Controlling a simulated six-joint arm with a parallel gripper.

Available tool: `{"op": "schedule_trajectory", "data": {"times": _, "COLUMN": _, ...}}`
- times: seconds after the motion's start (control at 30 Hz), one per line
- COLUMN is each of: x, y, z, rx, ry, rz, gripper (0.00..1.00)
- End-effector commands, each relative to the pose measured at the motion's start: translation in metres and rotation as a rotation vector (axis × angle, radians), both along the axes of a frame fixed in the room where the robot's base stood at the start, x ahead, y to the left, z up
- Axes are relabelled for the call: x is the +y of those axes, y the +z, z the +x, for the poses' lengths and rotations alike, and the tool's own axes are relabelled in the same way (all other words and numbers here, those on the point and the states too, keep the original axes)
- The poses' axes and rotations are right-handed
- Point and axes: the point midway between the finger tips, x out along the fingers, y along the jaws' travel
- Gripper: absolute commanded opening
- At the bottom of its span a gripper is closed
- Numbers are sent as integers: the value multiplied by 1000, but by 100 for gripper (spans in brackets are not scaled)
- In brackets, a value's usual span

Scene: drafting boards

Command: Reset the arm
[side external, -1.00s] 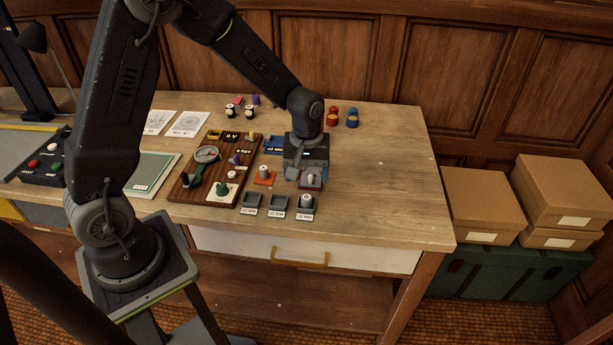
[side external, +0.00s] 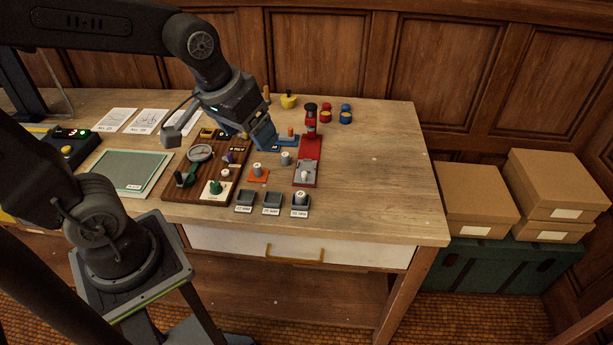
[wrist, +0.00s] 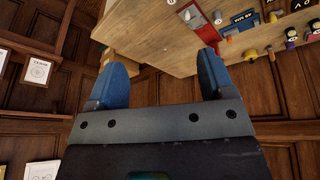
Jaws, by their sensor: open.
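My gripper (side external: 262,137) hangs tilted over the table, above the area between the wooden board and the red press. In the wrist view my gripper (wrist: 160,78) has its two blue fingers spread wide, with nothing between them. The space between them shows the table's edge and the wall panelling. In the side view the fingers hide part of the blue labelled item behind them, and I cannot tell the exact gap to the things below.
A red press (side external: 308,150) stands right of my gripper. A wooden board (side external: 177,206) carries a dial and small parts. Small grey trays (side external: 272,198) line the front; one holds a white-topped piece. The table's right side (side external: 385,180) is clear. Cardboard boxes (side external: 475,195) stand beyond it.

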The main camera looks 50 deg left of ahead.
Motion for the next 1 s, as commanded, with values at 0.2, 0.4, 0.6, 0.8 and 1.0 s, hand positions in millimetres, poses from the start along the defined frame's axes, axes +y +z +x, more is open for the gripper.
{"op": "schedule_trajectory", "data": {"times": 0.2, "x": -6, "y": 18, "z": -45, "rx": -102, "ry": -156, "rz": 61, "gripper": 76}}
{"op": "schedule_trajectory", "data": {"times": 0.4, "x": -7, "y": 20, "z": -60, "rx": -130, "ry": -210, "rz": 85, "gripper": 76}}
{"op": "schedule_trajectory", "data": {"times": 0.6, "x": -7, "y": 20, "z": -60, "rx": -130, "ry": -210, "rz": 85, "gripper": 76}}
{"op": "schedule_trajectory", "data": {"times": 0.8, "x": -7, "y": 20, "z": -60, "rx": -130, "ry": -210, "rz": 85, "gripper": 76}}
{"op": "schedule_trajectory", "data": {"times": 1.0, "x": -7, "y": 20, "z": -60, "rx": -130, "ry": -210, "rz": 85, "gripper": 76}}
